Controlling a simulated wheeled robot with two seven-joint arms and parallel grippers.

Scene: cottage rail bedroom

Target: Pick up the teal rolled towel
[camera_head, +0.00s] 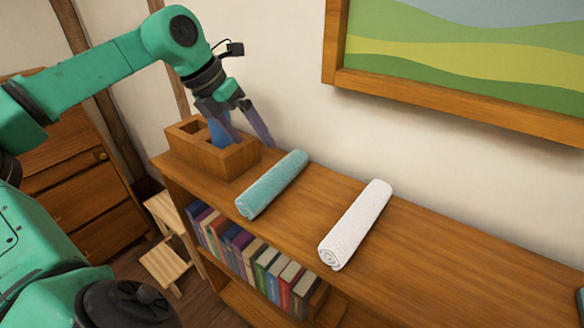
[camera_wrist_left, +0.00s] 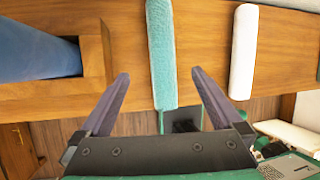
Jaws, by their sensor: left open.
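The teal rolled towel (camera_head: 272,184) lies on top of the wooden bookcase, between a wooden box and a white rolled towel. My left gripper (camera_head: 246,138) is open and empty, near the box and the far end of the teal towel in the head view. In the left wrist view the teal towel (camera_wrist_left: 162,50) shows between the two spread fingers of the left gripper (camera_wrist_left: 160,74), apart from both. My right gripper is not in view.
The wooden box (camera_head: 210,160) with compartments holds a blue thing (camera_wrist_left: 35,52). The white rolled towel (camera_head: 355,224) lies to the right. Books (camera_head: 250,255) fill the shelf below. A framed picture (camera_head: 460,60) hangs on the wall behind.

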